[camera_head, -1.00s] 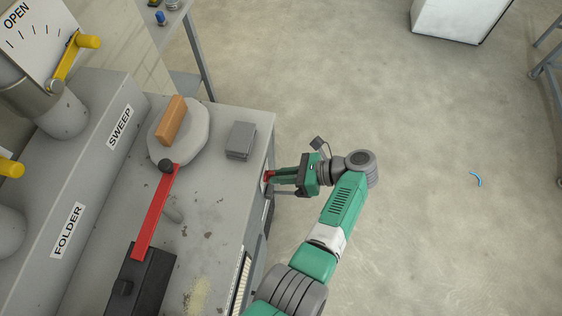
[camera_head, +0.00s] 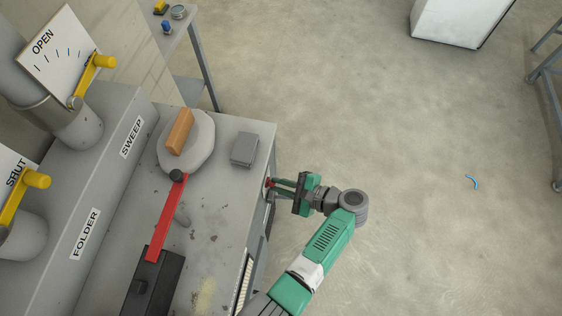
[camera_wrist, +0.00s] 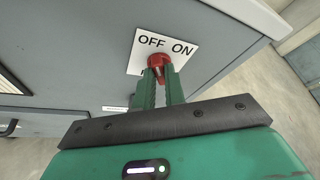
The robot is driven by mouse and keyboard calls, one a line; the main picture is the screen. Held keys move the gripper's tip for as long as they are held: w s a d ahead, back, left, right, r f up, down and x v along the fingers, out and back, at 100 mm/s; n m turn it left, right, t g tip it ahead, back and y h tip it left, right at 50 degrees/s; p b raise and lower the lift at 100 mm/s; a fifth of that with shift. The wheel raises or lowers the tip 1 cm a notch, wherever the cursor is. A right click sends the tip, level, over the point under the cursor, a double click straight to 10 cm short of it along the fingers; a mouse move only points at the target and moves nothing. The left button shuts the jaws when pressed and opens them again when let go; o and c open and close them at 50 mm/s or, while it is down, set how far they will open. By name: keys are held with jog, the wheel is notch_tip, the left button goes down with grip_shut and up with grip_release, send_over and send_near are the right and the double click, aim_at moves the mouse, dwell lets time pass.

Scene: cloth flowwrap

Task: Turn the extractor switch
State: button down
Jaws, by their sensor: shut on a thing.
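The extractor switch is a red rotary knob (camera_wrist: 158,62) on a white plate (camera_wrist: 178,46) marked OFF and ON, on the grey side panel of the bench. My gripper (camera_wrist: 160,76) is shut on the knob, one green finger on each side of it. The fingers hide part of the knob, and I cannot tell for certain which word it points to. In the head view my gripper (camera_head: 271,184) reaches the bench's right side, where only a bit of red shows between the fingertips.
On the bench top (camera_head: 225,200) are a grey block (camera_head: 244,149), a wooden block (camera_head: 180,131) on a round pad, and a red lever (camera_head: 167,220). Yellow-handled valves (camera_head: 95,66) stand at the left. The floor right of my arm is clear apart from a small blue piece (camera_head: 473,181).

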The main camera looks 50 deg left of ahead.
jog(key=shift+n+t+y, duration=0.3)
jog(key=shift+n+y, duration=0.1)
jog(key=shift+n, duration=0.4)
jog(key=c, duration=1.5)
grip_release()
jog(key=shift+s+d, duration=0.1)
jog(key=shift+o, duration=0.2)
jog(key=v, duration=0.7)
jog(key=shift+d, duration=0.35)
jog(key=shift+w+r, duration=0.15)
jog(key=shift+w, duration=0.05)
